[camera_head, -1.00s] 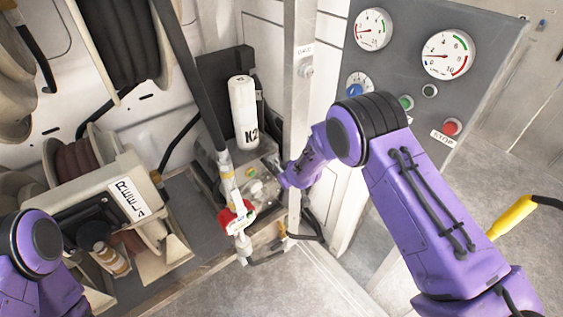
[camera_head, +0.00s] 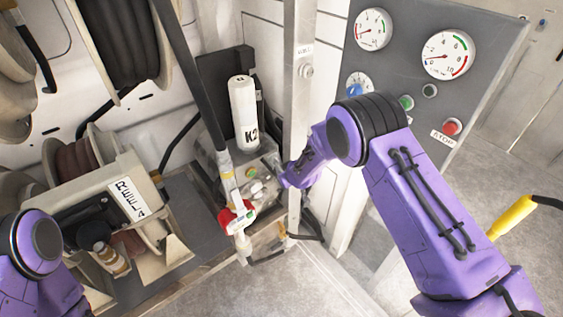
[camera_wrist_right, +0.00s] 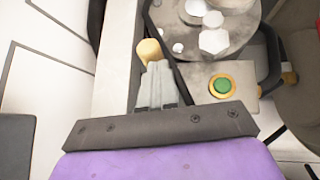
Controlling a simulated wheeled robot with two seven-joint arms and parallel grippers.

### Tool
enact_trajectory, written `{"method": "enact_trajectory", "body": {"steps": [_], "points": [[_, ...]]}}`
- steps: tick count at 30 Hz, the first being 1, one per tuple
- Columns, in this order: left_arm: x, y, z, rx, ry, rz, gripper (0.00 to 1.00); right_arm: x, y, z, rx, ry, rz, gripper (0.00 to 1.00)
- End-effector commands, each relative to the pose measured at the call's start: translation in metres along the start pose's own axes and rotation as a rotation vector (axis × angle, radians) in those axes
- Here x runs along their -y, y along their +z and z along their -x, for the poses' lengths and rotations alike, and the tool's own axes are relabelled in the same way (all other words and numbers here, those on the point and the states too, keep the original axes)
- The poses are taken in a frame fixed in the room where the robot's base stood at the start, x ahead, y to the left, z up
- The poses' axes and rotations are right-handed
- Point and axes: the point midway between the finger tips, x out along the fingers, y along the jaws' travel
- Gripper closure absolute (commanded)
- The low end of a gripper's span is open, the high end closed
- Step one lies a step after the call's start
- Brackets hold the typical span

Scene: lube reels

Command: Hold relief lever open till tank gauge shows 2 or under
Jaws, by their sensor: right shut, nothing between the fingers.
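My right gripper (camera_wrist_right: 156,84) is shut and empty. Its fingertips overlap a rounded yellow knob (camera_wrist_right: 150,51), which looks like a lever end; I cannot tell whether they touch. In the head view the right gripper (camera_head: 284,179) is by the pump unit (camera_head: 246,163), below a white bottle (camera_head: 243,105). The right-hand round gauge (camera_head: 447,54) has its needle pointing left, at the low part of its scale. A second gauge (camera_head: 372,29) sits above left; neither has a readable name. The left gripper is out of view.
A grey upright post (camera_head: 298,100) stands beside my right wrist. A dark hose with a red and white fitting (camera_head: 236,216) hangs in front of the unit. Below the gauges are a blue knob and a red stop button (camera_head: 452,127). A green button (camera_wrist_right: 222,85) is near the fingers.

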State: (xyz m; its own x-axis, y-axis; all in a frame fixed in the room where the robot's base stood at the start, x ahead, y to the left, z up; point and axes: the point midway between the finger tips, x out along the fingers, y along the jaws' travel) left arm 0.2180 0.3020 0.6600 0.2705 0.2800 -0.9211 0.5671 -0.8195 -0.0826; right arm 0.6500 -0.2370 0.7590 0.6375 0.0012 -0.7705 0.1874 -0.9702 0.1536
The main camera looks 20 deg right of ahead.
Motion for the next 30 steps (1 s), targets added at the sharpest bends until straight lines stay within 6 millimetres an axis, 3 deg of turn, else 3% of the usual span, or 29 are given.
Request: {"method": "enact_trajectory", "body": {"steps": [30], "points": [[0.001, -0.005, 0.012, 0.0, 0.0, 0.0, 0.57, -0.003, -0.009, 0.012, 0.002, 0.0, 0.0, 1.0]]}}
